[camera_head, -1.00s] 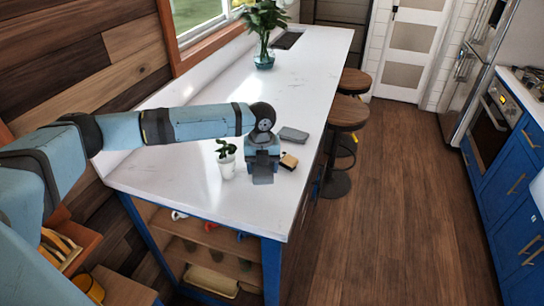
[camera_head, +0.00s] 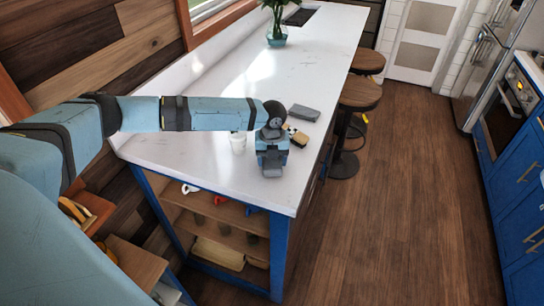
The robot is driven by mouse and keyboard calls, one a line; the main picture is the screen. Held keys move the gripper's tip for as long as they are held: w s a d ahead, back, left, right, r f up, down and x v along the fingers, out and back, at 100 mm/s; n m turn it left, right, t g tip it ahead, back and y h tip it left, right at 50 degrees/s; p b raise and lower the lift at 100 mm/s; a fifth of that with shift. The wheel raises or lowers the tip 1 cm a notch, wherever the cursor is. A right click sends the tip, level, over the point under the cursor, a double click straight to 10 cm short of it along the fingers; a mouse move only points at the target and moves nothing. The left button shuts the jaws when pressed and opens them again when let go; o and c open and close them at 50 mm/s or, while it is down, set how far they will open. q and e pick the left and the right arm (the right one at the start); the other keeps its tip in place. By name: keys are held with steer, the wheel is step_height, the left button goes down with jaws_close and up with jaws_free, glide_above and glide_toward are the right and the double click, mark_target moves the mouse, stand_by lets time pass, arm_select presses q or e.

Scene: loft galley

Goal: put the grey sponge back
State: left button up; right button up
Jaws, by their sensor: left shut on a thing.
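My left gripper (camera_head: 272,166) points down over the near right part of the white counter (camera_head: 190,146). It is shut on a small grey thing that looks like the grey sponge. The jaws hide most of it, and I cannot tell whether it touches the counter. A flat grey block (camera_head: 304,113) lies on the counter behind and right of the gripper. A small tan and dark block (camera_head: 298,136) lies between that block and the gripper, just right of the wrist. My right gripper is not in view.
A white cup (camera_head: 238,143) stands left of the gripper, its top behind my arm. A plant in a glass vase (camera_head: 276,38) stands farther back. Open shelves (camera_head: 215,208) are under the counter. Stools (camera_head: 359,94) stand along its right side. The counter's front corner is clear.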

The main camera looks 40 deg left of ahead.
arm_select(q)
steer(key=shift+f, duration=0.55)
steer(key=o, duration=1)
steer(key=shift+c, duration=0.2)
steer(key=shift+r, duration=0.15)
